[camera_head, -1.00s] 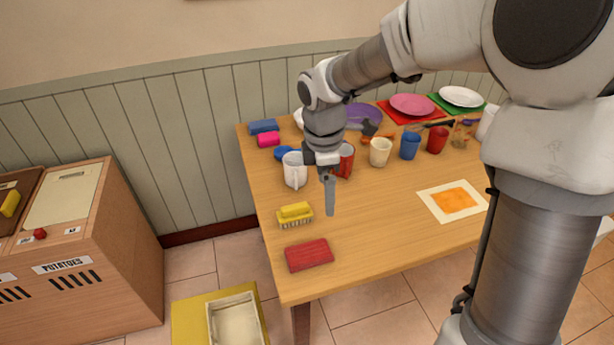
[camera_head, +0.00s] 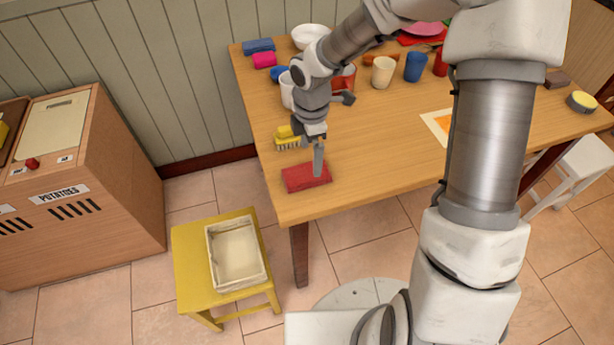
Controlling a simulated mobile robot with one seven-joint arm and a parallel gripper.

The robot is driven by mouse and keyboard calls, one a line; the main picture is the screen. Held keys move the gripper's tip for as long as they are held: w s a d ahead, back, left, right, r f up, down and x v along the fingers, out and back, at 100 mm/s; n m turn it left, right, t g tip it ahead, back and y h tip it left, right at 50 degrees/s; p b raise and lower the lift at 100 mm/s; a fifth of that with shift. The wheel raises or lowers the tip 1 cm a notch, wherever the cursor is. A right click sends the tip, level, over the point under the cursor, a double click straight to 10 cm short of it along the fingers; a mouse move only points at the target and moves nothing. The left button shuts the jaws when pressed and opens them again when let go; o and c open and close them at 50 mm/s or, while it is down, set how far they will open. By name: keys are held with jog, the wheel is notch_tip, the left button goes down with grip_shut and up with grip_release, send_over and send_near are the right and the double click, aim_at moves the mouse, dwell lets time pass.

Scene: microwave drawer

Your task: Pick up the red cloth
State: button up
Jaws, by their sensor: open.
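The red cloth (camera_head: 300,179) is a flat, folded rectangle lying near the front left corner of the wooden table (camera_head: 350,190). My gripper (camera_head: 318,172) points down over the right part of the cloth. Its fingers are open, seen nearly edge-on, and overlap the cloth's right side in the view. I cannot tell whether the fingertips touch the cloth. The far finger is hidden.
A yellow brush (camera_head: 287,139) lies just behind the cloth. Cups, such as a cream cup (camera_head: 383,73) and a blue cup (camera_head: 415,67), stand farther back. A yellow stool (camera_head: 190,265) with a white tray (camera_head: 211,262) stands in front of the table.

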aim_at(310, 171)
jog(key=shift+s+a+f+b, duration=0.1)
jog(key=shift+f+b, duration=0.35)
jog(key=shift+f, duration=0.9)
jog(key=shift+s+a+f+b, duration=0.1)
jog(key=shift+f+b, duration=0.35)
jog(key=shift+f, duration=0.9)
jog(key=c, duration=1.2)
jog(key=shift+r, duration=0.15)
notch_tip(310, 171, up, 4)
jog(key=shift+w+d+r+p, duration=0.1)
jog(key=shift+r+p, duration=0.05)
jog(key=shift+p, duration=0.7)
jog(key=s+d+r+p, duration=0.1)
jog(key=s+d+r, duration=0.1)
jog(key=s+d+r+p, duration=0.1)
jog(key=s+d+r, duration=0.1)
jog(key=s+d, duration=0.1)
jog(key=s+d+r+p, duration=0.1)
jog(key=s+d+r, duration=0.1)
jog(key=s+d, duration=0.1)
jog(key=shift+s+d+r+p, duration=0.15)
jog(key=shift+s+r+p, duration=0.1)
jog(key=shift+p, duration=0.1)
